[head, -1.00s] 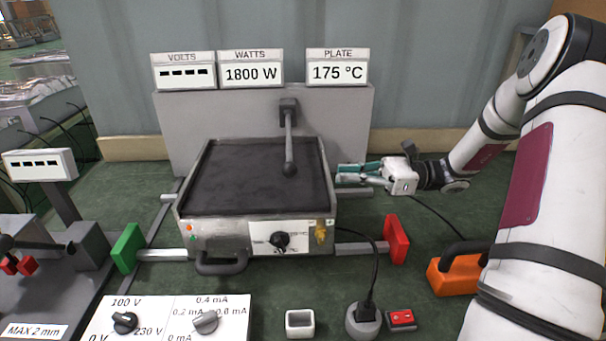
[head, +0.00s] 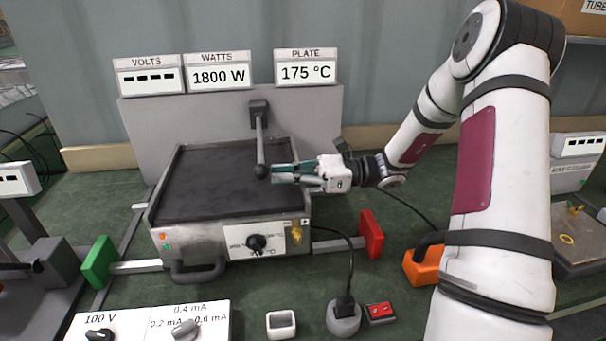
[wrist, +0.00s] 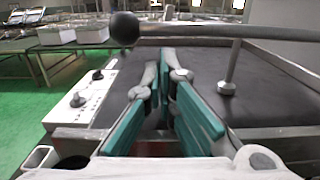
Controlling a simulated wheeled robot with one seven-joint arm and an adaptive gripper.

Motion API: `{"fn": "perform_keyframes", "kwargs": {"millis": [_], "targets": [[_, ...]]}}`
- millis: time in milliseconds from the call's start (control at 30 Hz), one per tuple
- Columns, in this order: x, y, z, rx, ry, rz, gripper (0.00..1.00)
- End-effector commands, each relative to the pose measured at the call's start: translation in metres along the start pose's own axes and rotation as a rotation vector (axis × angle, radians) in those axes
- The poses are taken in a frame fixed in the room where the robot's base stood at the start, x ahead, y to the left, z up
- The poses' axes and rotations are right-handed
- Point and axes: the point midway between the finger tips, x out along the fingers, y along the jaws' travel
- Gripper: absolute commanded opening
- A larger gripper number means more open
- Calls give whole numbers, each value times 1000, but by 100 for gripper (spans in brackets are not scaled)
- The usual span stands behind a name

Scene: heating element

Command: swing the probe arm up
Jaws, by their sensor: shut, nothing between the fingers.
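The probe arm (head: 259,135) is a grey rod hanging from a dark pivot block on the back panel, with a dark ball (head: 261,171) at its lower end. It lies over the black hot plate (head: 200,195). In the wrist view the rod (wrist: 220,32) crosses the top, ball (wrist: 125,29) at its left end. My gripper (head: 272,172) has teal fingers, is shut and empty, and is over the plate's right side, tips close to the ball's right. I cannot tell if they touch. The fingertips (wrist: 165,62) appear below the rod in the wrist view.
Displays above the grey back panel (head: 135,120) read 1800 W and 175 °C. A green block (head: 98,262) and a red block (head: 371,234) flank the plate. An orange-based object (head: 425,262), a plug socket (head: 344,318) and a red switch (head: 381,312) sit in front and right.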

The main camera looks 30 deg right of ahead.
Motion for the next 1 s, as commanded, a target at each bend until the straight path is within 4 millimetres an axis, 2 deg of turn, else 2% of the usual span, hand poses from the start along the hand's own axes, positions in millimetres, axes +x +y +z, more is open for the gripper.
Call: {"fn": "perform_keyframes", "kwargs": {"millis": [200, 667, 1000], "targets": [[16, 0, 0, -1, 1, 0, 0], [17, 0, 2, 5, 0, -1, 0], [17, 4, 25, 83, 0, -5, 0]]}}
